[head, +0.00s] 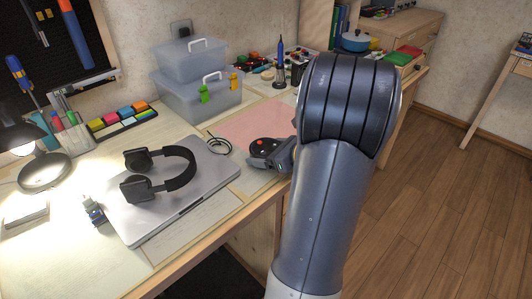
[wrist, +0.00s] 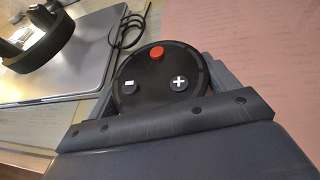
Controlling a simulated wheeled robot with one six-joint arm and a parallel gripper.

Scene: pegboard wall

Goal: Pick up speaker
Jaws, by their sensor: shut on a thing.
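The speaker (wrist: 160,80) is a round black puck with a red button and two dark buttons, one marked with a white plus and one with a minus. In the wrist view it sits between the fingers of my gripper (wrist: 165,92), which is shut on it. In the head view the speaker (head: 265,147) is at the right side of the desk, by the pink sheet. My gripper (head: 272,158) reaches it from the right, and my arm covers part of the desk behind. I cannot tell whether the speaker touches the desk.
A laptop (head: 200,195) with black headphones (head: 180,182) on it lies to the left. A coiled black cable (head: 219,145) is between the laptop and speaker. Stacked clear boxes (head: 195,105) stand behind. The pink sheet (head: 250,122) has bare room.

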